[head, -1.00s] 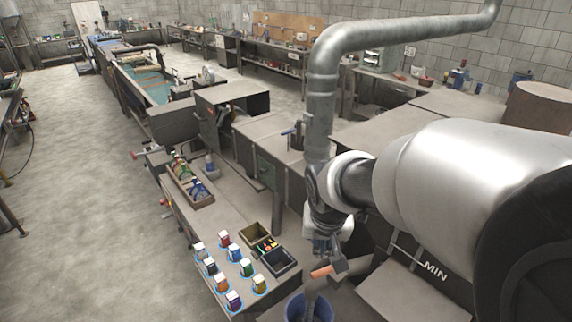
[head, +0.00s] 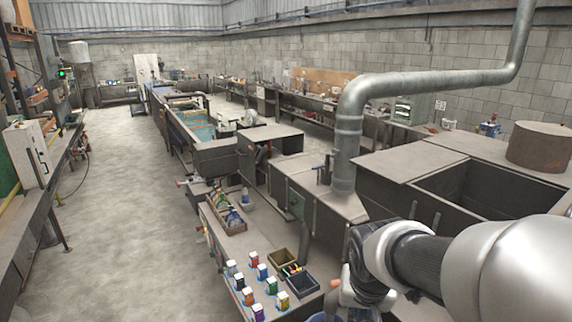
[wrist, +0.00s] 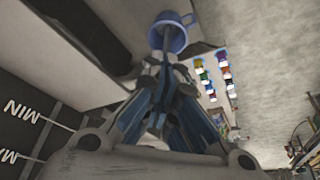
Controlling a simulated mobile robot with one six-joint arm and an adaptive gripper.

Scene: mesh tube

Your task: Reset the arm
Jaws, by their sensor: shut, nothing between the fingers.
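My arm reaches in from the lower right of the head view. My gripper (wrist: 167,68) shows in the wrist view with its fingers together and nothing visible held between them. In the head view the gripper is mostly cut off or hidden at the bottom edge, beside the workbench. A blue bucket (wrist: 180,38) lies beyond the fingertips in the wrist view, with a grey stick-like thing across its opening. I cannot tell whether the fingers touch it. Only a sliver of the bucket shows in the head view.
Several small coloured boxes (head: 262,271) stand on the bench (head: 215,237) left of my arm, near a dark open bin (head: 302,284) and a bottle crate (head: 228,217). A metal duct (head: 349,140) rises behind the arm. The floor (head: 120,220) at left is clear.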

